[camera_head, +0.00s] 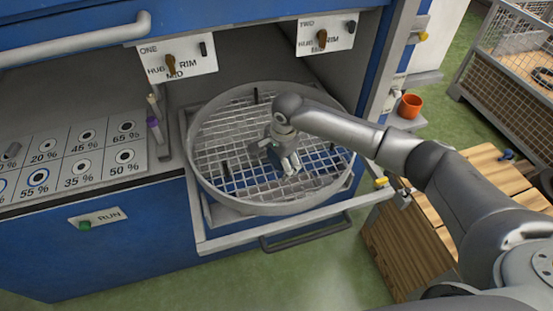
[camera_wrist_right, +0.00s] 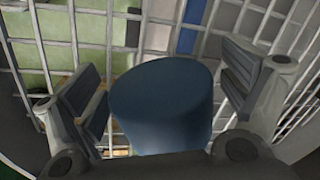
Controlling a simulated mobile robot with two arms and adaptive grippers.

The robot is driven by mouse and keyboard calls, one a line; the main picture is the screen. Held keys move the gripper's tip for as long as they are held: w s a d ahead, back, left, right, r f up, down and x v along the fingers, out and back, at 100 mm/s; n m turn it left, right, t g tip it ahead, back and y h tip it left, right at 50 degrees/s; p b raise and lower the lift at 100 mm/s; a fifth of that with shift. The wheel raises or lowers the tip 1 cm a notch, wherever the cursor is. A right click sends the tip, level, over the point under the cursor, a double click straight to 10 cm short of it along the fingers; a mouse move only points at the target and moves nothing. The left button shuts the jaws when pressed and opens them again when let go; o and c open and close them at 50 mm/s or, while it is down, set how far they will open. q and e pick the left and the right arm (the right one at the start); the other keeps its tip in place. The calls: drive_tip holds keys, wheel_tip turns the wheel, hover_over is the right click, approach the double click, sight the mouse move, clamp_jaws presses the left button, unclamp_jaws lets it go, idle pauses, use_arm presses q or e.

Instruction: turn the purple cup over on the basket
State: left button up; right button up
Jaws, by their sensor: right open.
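The basket (camera_head: 203,180) is a round, grey, wire-mesh tray with a raised rim, on a pulled-out drawer. My right gripper (camera_head: 287,164) is over its middle, pointing down, with fingers apart. In the right wrist view, a dark blue, cup-like cylinder (camera_wrist_right: 160,110) is between the open fingers, with gaps on both sides. It looks dark blue rather than purple, and I cannot tell which end is open. In the head view the gripper mostly hides it. My left gripper is out of view.
Several dark upright pegs rise from the mesh. A small purple item (camera_head: 154,130) stands at the counter's right edge, beside the basket. An orange cup (camera_head: 410,106) is at the right, near a wooden crate (camera_head: 410,240). Cabinet panels (camera_head: 177,60) hang above the basket's back.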

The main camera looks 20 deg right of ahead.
drive_tip(key=shift+r, duration=0.1)
drive_tip(key=r, duration=0.4)
drive_tip(key=s+r, duration=0.1)
drive_tip(key=r, duration=0.2)
drive_tip(key=s+d+r, duration=0.1)
drive_tip(key=r, duration=0.3)
drive_tip(key=shift+r, duration=0.3)
drive_tip(key=shift+f, duration=0.1)
